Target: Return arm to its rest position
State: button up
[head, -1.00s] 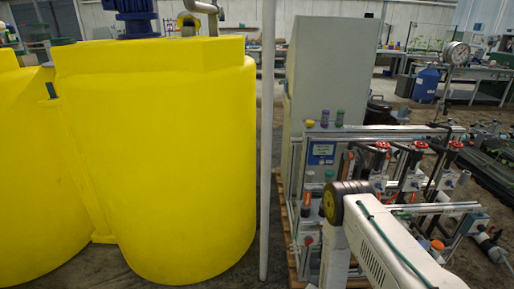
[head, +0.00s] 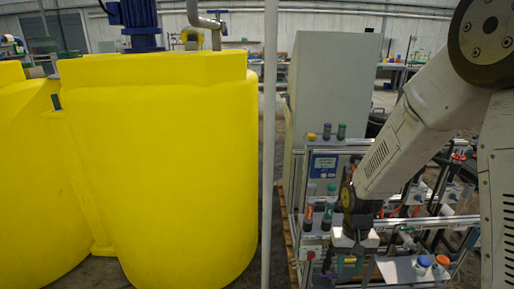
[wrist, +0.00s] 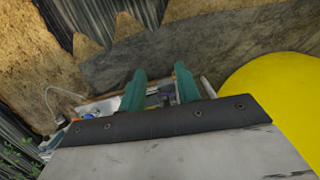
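My arm shows at the right of the head view, bent at a high elbow, with the forearm slanting down to the left. My gripper (head: 346,266) hangs at its lower end, in front of the fertigation skid's frame. In the wrist view my gripper (wrist: 160,88) shows two teal fingers standing apart, with nothing seen held between them. Parts of the skid show behind the fingers there. The tips are small and dark in the head view.
A large yellow tank (head: 160,170) fills the left, and its rounded edge (wrist: 285,100) shows at the wrist view's right. A pale post (head: 269,150) stands between tank and skid. A grey cabinet (head: 335,85) stands behind the skid (head: 322,163), which carries several bottles and valves.

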jog(key=s+d+r+t, duration=0.1)
jog(key=s+r, duration=0.9)
jog(key=r, duration=0.3)
jog(key=s+r+n+t, duration=0.1)
jog(key=s+r+t, duration=0.1)
jog(key=s+r, duration=0.9)
jog(key=shift+s+d+r, duration=0.3)
jog(key=shift+d+r, duration=0.1)
jog(key=shift+r, duration=0.6)
